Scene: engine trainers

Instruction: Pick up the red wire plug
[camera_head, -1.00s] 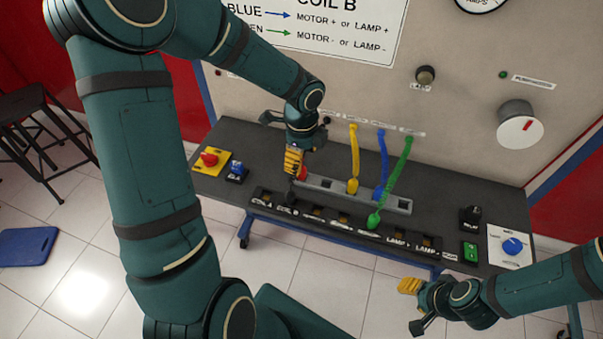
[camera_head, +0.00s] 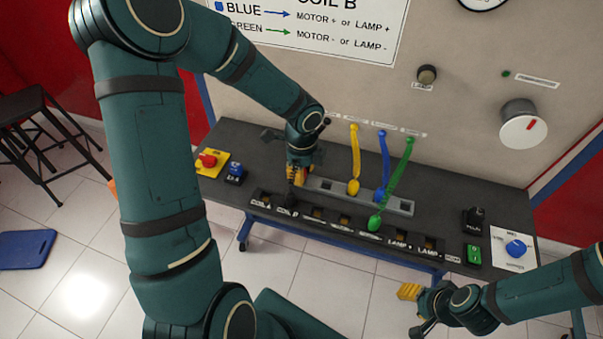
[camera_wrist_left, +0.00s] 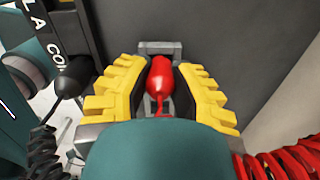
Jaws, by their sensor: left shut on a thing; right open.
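The red wire plug (camera_wrist_left: 161,77) shows in the left wrist view, between the yellow finger pads of my left gripper (camera_wrist_left: 160,92). The gripper is shut on it. The plug is at the end of the grey rack (camera_wrist_left: 158,47). In the head view my left gripper (camera_head: 298,174) is over the left end of the grey rack (camera_head: 362,195), and the red plug is hidden there by the gripper. My right gripper (camera_head: 412,306) is open and empty in front of the bench at the lower right.
A labelled socket strip (camera_head: 318,227) runs along the bench front. A red button (camera_head: 207,160) and blue switch (camera_head: 235,172) are at left. The panel wall (camera_head: 455,110) stands behind.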

